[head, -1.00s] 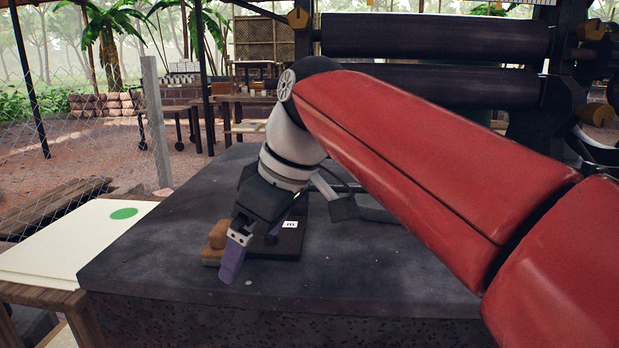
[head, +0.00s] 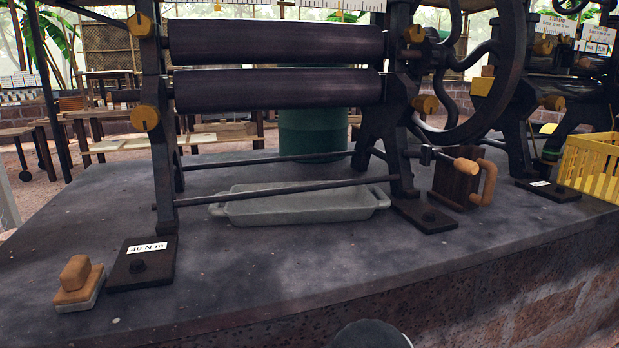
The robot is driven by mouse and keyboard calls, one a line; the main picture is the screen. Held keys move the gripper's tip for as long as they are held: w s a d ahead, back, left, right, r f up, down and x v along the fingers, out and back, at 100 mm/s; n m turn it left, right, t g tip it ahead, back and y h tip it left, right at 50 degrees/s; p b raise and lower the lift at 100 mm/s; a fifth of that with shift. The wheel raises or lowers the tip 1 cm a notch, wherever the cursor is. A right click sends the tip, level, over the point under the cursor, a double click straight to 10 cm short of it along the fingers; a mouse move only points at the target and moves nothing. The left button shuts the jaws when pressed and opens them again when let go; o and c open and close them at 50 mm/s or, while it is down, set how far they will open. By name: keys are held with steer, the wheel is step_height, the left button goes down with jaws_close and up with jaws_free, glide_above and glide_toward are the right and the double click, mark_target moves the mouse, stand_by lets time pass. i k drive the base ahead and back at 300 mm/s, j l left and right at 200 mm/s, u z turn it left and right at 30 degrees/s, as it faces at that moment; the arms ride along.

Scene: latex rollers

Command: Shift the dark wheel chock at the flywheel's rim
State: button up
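The chock (head: 456,186) is a dark brown block with a loop-shaped orange-brown handle (head: 488,183) on its right. It stands on the stone bench at the foot of the large dark flywheel (head: 468,138), under its lower rim. I cannot tell whether it touches the rim. A wooden crank grip (head: 466,165) overlaps the block's top. My gripper is not in view; only a dark rounded part, probably of my arm, shows at the bottom edge.
The roller frame with two dark rollers (head: 277,88) stands left of the flywheel. A grey tray (head: 300,206) lies beneath it. A wooden-handled block (head: 77,284) lies at left, a yellow crate (head: 592,165) at right. The bench top (head: 300,285) in front is clear.

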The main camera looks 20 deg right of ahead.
mark_target(458, 191)
steer(key=z, duration=1.45)
steer(key=l, duration=0.5)
steer(key=k+l+u, duration=0.15)
steer(key=l, duration=0.35)
steer(key=i+j, duration=0.4)
